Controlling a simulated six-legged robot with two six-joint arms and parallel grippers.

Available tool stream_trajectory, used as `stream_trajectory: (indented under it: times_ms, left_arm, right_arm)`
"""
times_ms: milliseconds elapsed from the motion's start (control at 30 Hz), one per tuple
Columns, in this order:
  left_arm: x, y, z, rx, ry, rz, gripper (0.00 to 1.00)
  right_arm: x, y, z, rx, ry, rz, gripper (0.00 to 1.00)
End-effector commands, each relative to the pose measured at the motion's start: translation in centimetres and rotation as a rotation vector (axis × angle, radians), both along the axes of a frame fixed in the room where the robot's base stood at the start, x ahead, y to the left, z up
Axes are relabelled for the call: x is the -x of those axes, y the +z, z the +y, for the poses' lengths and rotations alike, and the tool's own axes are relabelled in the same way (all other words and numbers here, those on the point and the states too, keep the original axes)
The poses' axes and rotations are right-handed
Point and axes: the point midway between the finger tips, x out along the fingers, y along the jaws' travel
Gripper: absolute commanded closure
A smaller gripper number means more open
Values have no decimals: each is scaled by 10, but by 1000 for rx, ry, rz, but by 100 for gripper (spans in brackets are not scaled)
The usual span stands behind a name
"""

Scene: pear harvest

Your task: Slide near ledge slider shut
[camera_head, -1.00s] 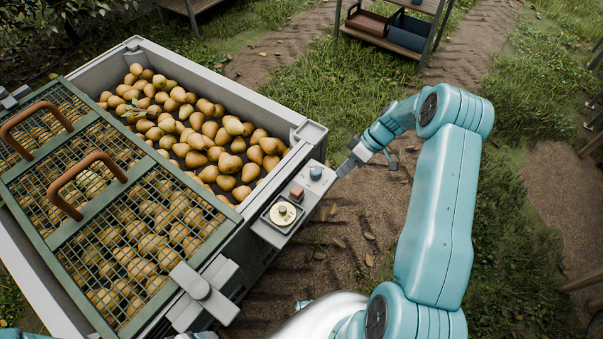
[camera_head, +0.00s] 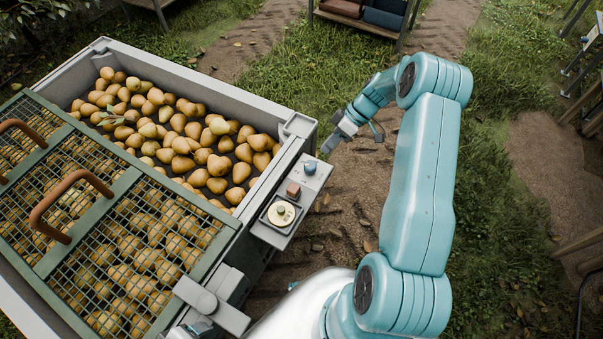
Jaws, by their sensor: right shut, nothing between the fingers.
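A narrow grey ledge (camera_head: 265,229) runs along the right end of the pear bin. It carries a blue knob (camera_head: 309,168), a small reddish-brown block (camera_head: 293,190) and a round cream dial (camera_head: 281,213). My right gripper (camera_head: 327,150) is shut and empty, just beyond the ledge's far end, close to the blue knob. I cannot tell whether it touches anything.
The bin (camera_head: 190,73) holds many pears. A green mesh cover (camera_head: 150,199) with brown handles (camera_head: 68,205) lies over its left and near part. A shelf with crates (camera_head: 383,20) stands at the back. Dirt and grass right of the bin are open.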

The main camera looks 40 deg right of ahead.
Motion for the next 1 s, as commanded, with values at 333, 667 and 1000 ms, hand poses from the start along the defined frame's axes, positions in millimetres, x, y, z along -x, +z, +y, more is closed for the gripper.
stream_trajectory:
  times_ms: [333,667,1000]
  left_arm:
    - [0,3,0,0,0,0,30]
    - [0,10,0,0,0,0,30]
    - [0,24,0,0,0,0,30]
  right_arm:
    - [-5,-17,13,-4,1,3,100]
    - [-24,-74,52,-3,3,3,100]
    - [-17,-79,91,-2,1,1,100]
